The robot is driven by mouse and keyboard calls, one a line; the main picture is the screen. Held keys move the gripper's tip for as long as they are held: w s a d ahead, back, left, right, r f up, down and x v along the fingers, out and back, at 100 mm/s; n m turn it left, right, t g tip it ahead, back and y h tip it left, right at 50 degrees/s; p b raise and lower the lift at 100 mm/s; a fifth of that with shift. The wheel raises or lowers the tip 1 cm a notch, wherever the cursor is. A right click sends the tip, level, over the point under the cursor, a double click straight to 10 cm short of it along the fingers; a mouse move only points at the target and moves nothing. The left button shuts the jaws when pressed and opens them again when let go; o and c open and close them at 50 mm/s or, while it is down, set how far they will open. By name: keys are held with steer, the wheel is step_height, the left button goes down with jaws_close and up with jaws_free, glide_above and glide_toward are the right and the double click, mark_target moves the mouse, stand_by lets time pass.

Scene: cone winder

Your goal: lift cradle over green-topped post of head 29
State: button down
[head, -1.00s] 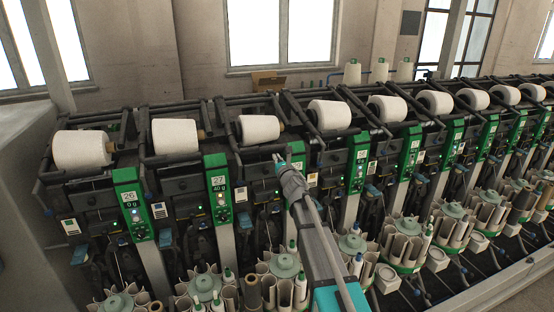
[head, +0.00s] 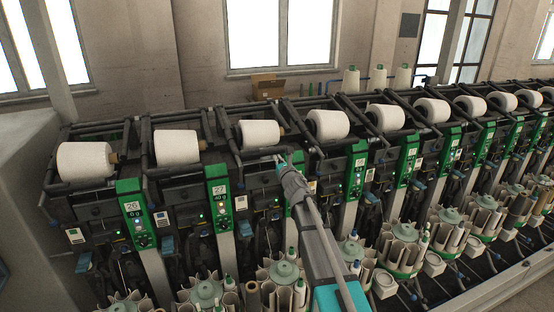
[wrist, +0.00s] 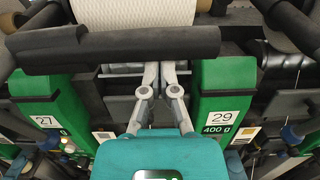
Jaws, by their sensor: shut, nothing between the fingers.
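The green-topped post of head 29 (wrist: 225,85) stands right of my gripper in the wrist view, its label reading 29 and 400 g. In the head view it is mostly hidden by my arm. A dark cradle bar (wrist: 115,48) crosses in front of a white yarn cone (wrist: 135,14), which also shows in the head view (head: 260,133). The bar's right end lies above the left side of the post. My gripper (wrist: 160,66), also in the head view (head: 279,158), is shut and empty. Its fingertips are just under the bar; I cannot tell whether they touch.
The green post of head 27 (wrist: 45,100) stands left of my gripper. More cones, cradles and green posts run along the machine on both sides. Round bobbin magazines (head: 284,272) stick out below. A dark arm (wrist: 295,25) is at the upper right in the wrist view.

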step_height(320, 180, up, 7)
steer(key=s+p, duration=0.1)
steer(key=p, duration=0.4)
steer(key=shift+d+f+p, duration=0.15)
steer(key=shift+f+p, duration=0.05)
steer(key=shift+p, duration=0.2)
steer(key=shift+f, duration=0.15)
steer(key=b+v, duration=0.1)
steer(key=v, duration=1)
steer(key=shift+s+b, duration=0.35)
steer(key=shift+d, duration=0.15)
stand_by(1.0)
